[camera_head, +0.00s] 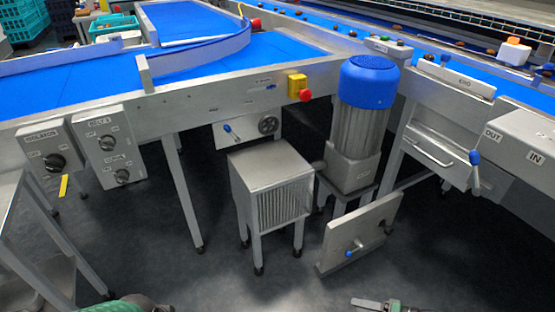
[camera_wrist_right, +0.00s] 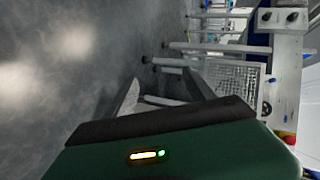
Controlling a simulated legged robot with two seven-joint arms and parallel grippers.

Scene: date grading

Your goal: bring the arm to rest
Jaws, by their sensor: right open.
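My right gripper (camera_head: 378,304) shows at the bottom edge of the head view, low over the dark floor, with only a small part of it in frame. In the right wrist view its two jaws (camera_wrist_right: 163,86) stand apart with nothing between them. Beyond the jaws are the floor and metal legs of the line. A green part of my own body shows at the bottom left of the head view. My left gripper's fingers do not show.
Blue conveyors (camera_head: 90,80) on a steel frame run across the back. A blue-topped motor (camera_head: 360,120), a ribbed metal box on legs (camera_head: 272,185) and a tilted plate with a blue knob (camera_head: 360,232) stand in front. Control boxes (camera_head: 105,150) hang at left. Floor is clear in front.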

